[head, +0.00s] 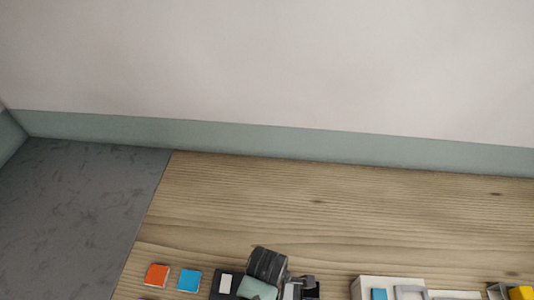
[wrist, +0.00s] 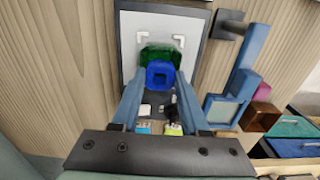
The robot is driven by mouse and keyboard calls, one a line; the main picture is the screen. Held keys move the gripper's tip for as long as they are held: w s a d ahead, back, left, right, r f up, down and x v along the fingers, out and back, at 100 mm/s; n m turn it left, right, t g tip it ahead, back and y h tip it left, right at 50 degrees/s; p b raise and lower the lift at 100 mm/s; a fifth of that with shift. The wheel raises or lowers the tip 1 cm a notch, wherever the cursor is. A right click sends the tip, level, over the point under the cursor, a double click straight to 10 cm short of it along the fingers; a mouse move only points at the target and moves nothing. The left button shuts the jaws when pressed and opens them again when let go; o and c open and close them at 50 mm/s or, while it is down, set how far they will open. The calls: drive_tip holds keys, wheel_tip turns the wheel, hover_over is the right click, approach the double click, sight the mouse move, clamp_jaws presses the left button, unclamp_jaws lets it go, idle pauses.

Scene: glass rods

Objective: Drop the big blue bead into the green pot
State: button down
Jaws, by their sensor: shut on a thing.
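My gripper (wrist: 160,80) shows in the wrist view, with its two blue-grey fingers reaching forward. The green pot (wrist: 155,51) is dark green and shows directly behind the bead, on a pale board with white corner marks. The bead hides the pot's lower part, and the gap between bead and pot is hard to judge. I cannot make out the bead or the pot in the head view.
In the head view, orange (head: 157,275) and blue (head: 189,280) squares lie at lower left. The wooden table (head: 320,210) is bare towards the wall.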

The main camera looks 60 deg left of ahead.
drive_tip(key=shift+f, duration=0.35)
drive_tip(key=shift+c, duration=1.7)
unclamp_jaws()
wheel_tip(320, 180, up, 13)
drive_tip(key=p, duration=0.1)
